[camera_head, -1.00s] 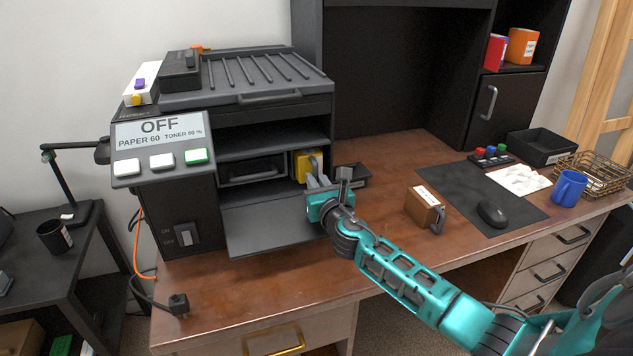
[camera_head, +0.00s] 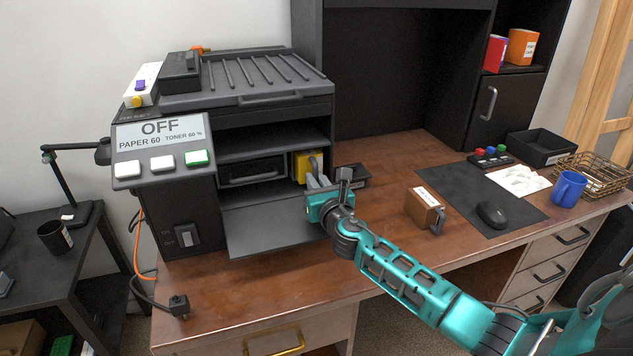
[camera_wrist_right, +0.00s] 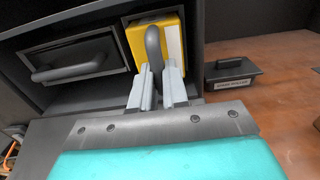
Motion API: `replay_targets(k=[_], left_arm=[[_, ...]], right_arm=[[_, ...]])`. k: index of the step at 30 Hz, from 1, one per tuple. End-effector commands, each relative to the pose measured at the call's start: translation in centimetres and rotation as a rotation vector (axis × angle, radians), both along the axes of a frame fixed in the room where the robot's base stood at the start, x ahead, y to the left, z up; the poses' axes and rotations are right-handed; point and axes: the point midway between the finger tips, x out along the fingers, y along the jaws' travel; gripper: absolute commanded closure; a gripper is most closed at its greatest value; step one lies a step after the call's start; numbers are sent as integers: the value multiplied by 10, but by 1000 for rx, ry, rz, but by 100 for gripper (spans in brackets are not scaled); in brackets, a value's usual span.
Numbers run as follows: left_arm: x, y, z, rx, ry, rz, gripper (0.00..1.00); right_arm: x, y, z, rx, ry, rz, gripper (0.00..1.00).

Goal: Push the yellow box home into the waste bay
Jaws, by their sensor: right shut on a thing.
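The yellow box (camera_head: 303,166) sits in the right-hand opening of the printer's lower compartment, beside the dark drawer. In the right wrist view the yellow box (camera_wrist_right: 155,42) shows its front face with a grey loop handle and a pale label; its rear is hidden inside the bay. My right gripper (camera_head: 316,176) is in front of the box, and in the right wrist view its fingers (camera_wrist_right: 157,80) are closed on the handle. The black printer (camera_head: 270,120) has its front flap folded down under the gripper. My left gripper is not in view.
A dark drawer (camera_head: 252,170) with a handle fills the space left of the box. A small black labelled block (camera_head: 353,175) lies on the desk just right of the printer. A brown box (camera_head: 424,206) stands further right.

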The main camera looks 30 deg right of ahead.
Motion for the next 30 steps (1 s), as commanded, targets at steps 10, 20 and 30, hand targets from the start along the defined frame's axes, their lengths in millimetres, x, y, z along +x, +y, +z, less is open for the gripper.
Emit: replay_targets(k=[10,20,30], left_arm=[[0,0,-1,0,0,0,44],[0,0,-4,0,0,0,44],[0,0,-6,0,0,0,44]], right_arm=[[3,-1,1,-1,-3,0,100],[12,-2,1,-1,-3,1,100],[20,-4,1,0,-2,1,100]])
